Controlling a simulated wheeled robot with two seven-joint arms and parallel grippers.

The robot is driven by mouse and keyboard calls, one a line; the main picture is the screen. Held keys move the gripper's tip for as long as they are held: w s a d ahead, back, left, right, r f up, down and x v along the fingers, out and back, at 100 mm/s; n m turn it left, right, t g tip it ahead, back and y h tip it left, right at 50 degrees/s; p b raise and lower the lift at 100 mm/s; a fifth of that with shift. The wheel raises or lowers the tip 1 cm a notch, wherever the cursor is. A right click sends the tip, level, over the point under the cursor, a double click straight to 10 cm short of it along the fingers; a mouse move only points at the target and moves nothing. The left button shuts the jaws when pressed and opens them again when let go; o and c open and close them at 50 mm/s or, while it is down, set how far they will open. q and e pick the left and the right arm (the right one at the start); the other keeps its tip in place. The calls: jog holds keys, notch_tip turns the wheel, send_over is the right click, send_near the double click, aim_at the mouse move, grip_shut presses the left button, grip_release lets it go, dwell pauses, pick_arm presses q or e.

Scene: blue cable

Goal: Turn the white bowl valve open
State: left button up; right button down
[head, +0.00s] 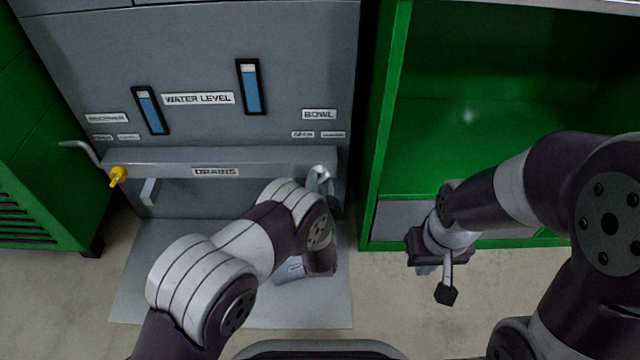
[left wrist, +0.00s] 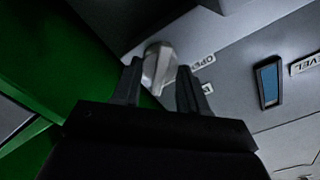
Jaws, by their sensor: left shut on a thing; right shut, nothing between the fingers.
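The white bowl valve (head: 319,176) sits at the right end of the drains ledge, below the BOWL label (head: 319,114). My left arm reaches up to it and partly hides it in the head view. In the left wrist view the pale valve handle (left wrist: 158,68) stands between the two fingers of my left gripper (left wrist: 157,88), which is shut on it. The handle's exact angle is hard to tell. My right gripper (head: 447,268) is shut and empty, low in front of the green cabinet.
A yellow valve (head: 118,176) sits at the left end of the ledge, beside a bent grey pipe (head: 80,148). Two blue level gauges (head: 250,87) are on the grey panel. The open green cabinet (head: 470,130) stands close on the right. A grey plate (head: 160,280) lies on the floor.

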pick_arm(q)
jog(key=n+p, duration=0.1)
jog(key=n, duration=0.3)
jog(key=shift+r+p, duration=0.1)
jog(key=shift+p, duration=0.2)
jog(key=shift+a+n+p, duration=0.2)
jog(key=shift+n+p, duration=1.25)
jog(key=shift+n, duration=5.35)
jog(key=o, duration=1.1)
jog(key=shift+c, duration=0.2)
